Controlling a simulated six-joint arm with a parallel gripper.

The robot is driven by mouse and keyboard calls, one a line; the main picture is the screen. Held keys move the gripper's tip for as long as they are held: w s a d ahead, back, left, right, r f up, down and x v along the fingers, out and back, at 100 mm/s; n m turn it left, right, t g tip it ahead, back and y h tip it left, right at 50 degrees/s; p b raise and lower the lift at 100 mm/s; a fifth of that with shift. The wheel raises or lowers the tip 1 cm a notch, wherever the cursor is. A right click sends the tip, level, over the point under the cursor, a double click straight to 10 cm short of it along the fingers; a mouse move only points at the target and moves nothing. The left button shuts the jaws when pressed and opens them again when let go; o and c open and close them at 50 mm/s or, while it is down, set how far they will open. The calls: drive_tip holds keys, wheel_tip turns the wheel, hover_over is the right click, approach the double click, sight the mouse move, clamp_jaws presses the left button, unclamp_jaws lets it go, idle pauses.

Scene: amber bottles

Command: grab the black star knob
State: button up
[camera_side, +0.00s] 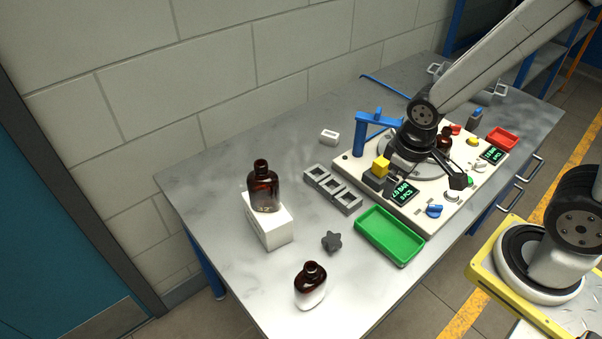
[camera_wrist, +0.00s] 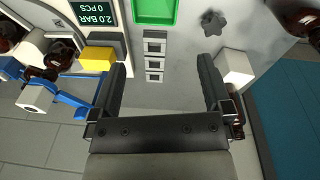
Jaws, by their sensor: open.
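The black star knob (camera_side: 331,241) lies on the bare grey table in the side view, left of the green tray and behind the front amber bottle. In the wrist view the star knob (camera_wrist: 213,23) is near the top, beyond my right finger. My gripper (camera_wrist: 160,75) is open with nothing between its fingers. In the side view my gripper is over the white panel, partly hidden by my own arm, well apart from the knob.
A green tray (camera_side: 390,236) stands right of the knob. A grey rack (camera_side: 332,189) with square openings lies behind it. One amber bottle (camera_side: 263,187) stands on a white block (camera_side: 267,222); another bottle (camera_side: 310,287) is nearer the front. A blue post (camera_side: 360,135) rises from the panel (camera_side: 440,175).

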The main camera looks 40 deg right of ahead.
wheel_tip(320, 180, down, 4)
drive_tip(key=s+n+g+h, duration=0.2)
drive_tip(key=s+n, duration=0.1)
drive_tip(key=n, duration=0.1)
drive_tip(key=n+t+h, duration=0.2)
drive_tip(key=n+t, duration=1.1)
drive_tip(key=n, duration=1.3)
approach(333, 243)
drive_tip(key=x, duration=0.5)
drive_tip(key=shift+s+d, duration=0.1)
drive_tip(key=shift+d, duration=0.3)
drive_tip(key=shift+a+f+n+t+y, duration=0.1)
drive_tip(key=shift+a+n+t+y, duration=0.2)
drive_tip(key=shift+a+t, duration=0.1)
drive_tip(key=shift+d, duration=0.1)
drive_tip(key=shift+x, duration=1.3)
